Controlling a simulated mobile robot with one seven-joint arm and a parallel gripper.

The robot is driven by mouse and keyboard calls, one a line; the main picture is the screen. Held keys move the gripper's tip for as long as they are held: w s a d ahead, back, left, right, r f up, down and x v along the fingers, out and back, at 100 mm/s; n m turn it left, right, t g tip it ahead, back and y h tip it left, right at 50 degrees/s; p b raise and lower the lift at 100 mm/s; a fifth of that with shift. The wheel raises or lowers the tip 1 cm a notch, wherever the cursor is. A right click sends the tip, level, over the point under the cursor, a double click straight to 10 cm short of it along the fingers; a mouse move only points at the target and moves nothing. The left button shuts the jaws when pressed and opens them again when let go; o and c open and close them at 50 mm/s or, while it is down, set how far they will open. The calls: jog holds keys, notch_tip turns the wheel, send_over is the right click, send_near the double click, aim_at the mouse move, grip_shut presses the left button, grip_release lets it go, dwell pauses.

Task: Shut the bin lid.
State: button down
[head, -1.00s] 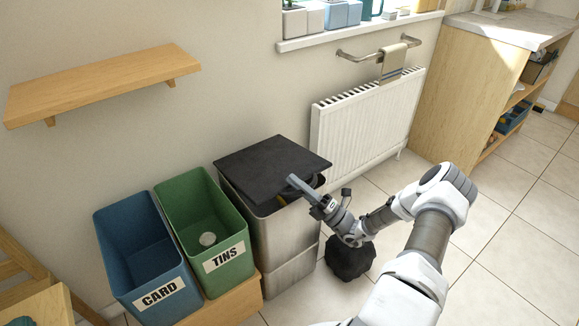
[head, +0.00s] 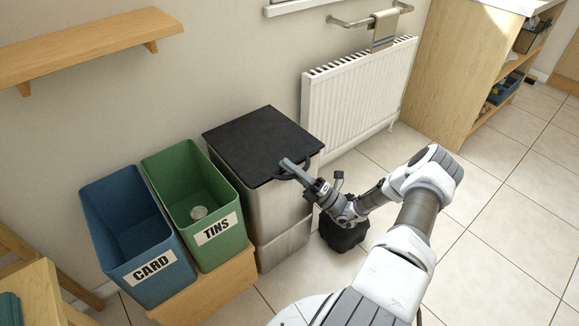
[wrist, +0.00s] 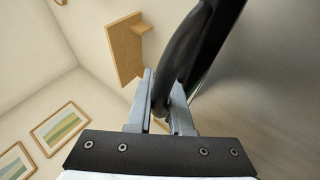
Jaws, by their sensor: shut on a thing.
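The tall steel bin (head: 283,208) stands against the wall, right of the two recycling tubs. Its flat black lid (head: 255,143) lies over the top, nearly level; whether a small gap remains at the rim I cannot tell. My gripper (head: 290,168) is at the lid's front right edge, shut on the black lid handle (head: 308,166). In the wrist view the curved black handle (wrist: 182,62) passes between my two grey fingers (wrist: 160,103), with the dark lid and steel wall to the right.
A blue CARD tub (head: 125,225) and a green TINS tub (head: 190,190) stand left of the bin on a low wooden base. A white radiator (head: 355,95) is behind. Floor at right is clear.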

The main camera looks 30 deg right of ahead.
jog(key=shift+w+r+p, duration=0.15)
jog(key=shift+r+p, duration=1.2)
jog(key=shift+r, duration=0.35)
jog(key=c, duration=1.1)
grip_release()
